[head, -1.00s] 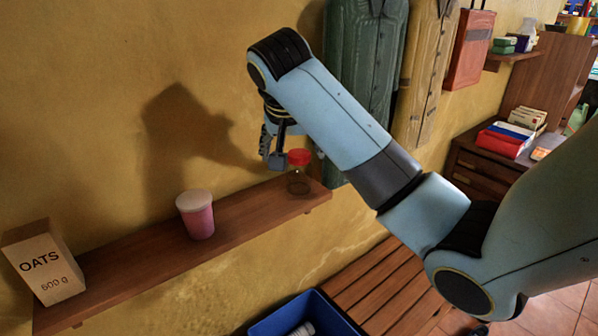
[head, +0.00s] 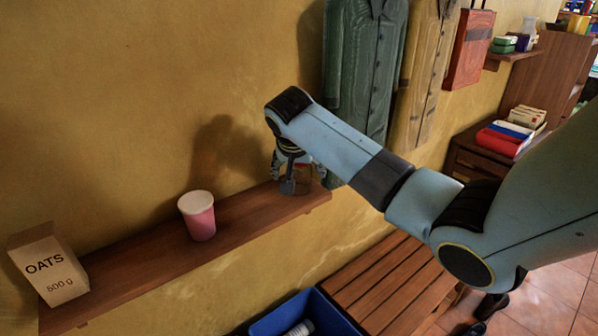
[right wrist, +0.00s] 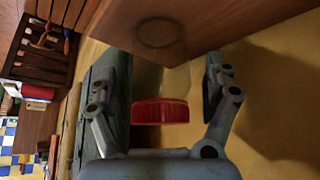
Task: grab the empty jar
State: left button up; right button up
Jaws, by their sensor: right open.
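The jar is clear glass with a red lid (right wrist: 160,111). It stands upright near the right end of the wooden wall shelf (head: 150,258). In the right wrist view its lid sits between the two fingers of my right gripper (right wrist: 160,75), with gaps on both sides. A round base ring (right wrist: 157,33) shows through on the shelf. In the head view my right gripper (head: 304,182) is open, reaching down around the jar and hiding most of it. My left gripper is not in view.
A pink cup with a pale top (head: 198,216) and an oats box (head: 50,270) stand further left on the shelf. Coats (head: 365,70) hang behind my arm. Below are a slatted bench (head: 385,285) and a blue crate (head: 300,318).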

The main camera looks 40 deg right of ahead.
jog(key=c, duration=1.4)
jog(key=shift+r, duration=0.2)
